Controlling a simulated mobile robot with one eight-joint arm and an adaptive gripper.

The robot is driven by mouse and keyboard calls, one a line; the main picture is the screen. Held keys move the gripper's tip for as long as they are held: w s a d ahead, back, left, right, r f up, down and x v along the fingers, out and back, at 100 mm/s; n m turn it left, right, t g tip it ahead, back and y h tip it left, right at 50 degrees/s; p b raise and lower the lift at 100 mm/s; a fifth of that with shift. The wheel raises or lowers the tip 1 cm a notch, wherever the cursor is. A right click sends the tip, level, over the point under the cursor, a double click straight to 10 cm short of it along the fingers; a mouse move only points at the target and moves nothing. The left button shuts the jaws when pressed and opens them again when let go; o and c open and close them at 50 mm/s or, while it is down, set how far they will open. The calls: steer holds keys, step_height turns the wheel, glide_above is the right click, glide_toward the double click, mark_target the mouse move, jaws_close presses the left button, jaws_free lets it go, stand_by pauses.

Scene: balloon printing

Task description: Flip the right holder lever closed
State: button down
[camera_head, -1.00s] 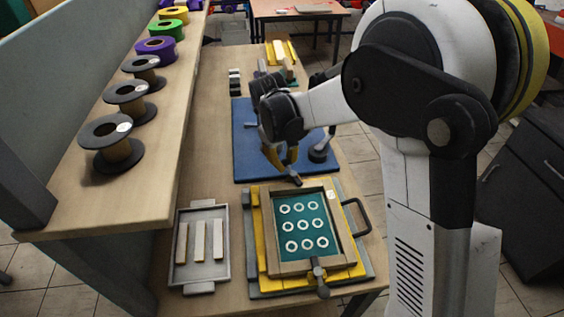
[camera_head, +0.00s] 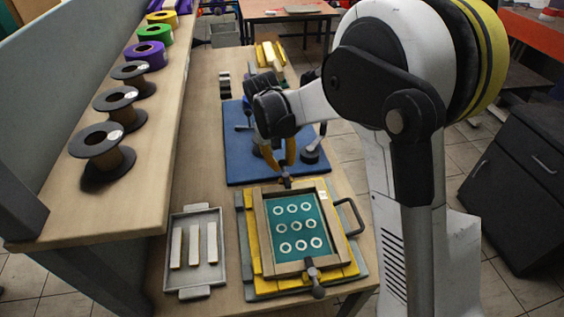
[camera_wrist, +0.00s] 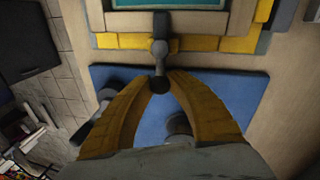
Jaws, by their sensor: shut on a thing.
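The yellow press frame (camera_head: 251,243) stands near the table's front with a wooden-framed green screen (camera_head: 300,216) on it. A dark lever (camera_head: 286,183) with a round knob is at its far edge. It also shows in the wrist view (camera_wrist: 160,40), pointing toward my gripper. My gripper (camera_head: 286,172) has its yellow fingers closed around this lever's knob end; in the wrist view the fingertips (camera_wrist: 160,80) are on both sides of the knob. A second lever (camera_head: 313,272) sticks out at the near edge, its knob toward the front. The exact tilt of the far lever is hard to tell.
A blue mat (camera_head: 236,158) lies behind the frame with dark round-based clamps on it. A grey tray (camera_head: 174,278) with white strips is to the left. A black handle (camera_head: 352,216) juts out right. A shelf with spools (camera_head: 97,148) runs along the left.

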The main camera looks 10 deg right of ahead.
steer(key=c, duration=1.5)
jaws_free()
steer(key=shift+d, duration=0.1)
steer(key=shift+r, duration=0.1)
steer(key=r, duration=0.4)
steer(key=a+r, duration=0.1)
steer(key=r, duration=0.2)
steer(key=a+r, duration=0.1)
steer(key=r, duration=0.3)
steer(key=shift+s+a+r, duration=0.15)
steer(key=shift+r, duration=0.15)
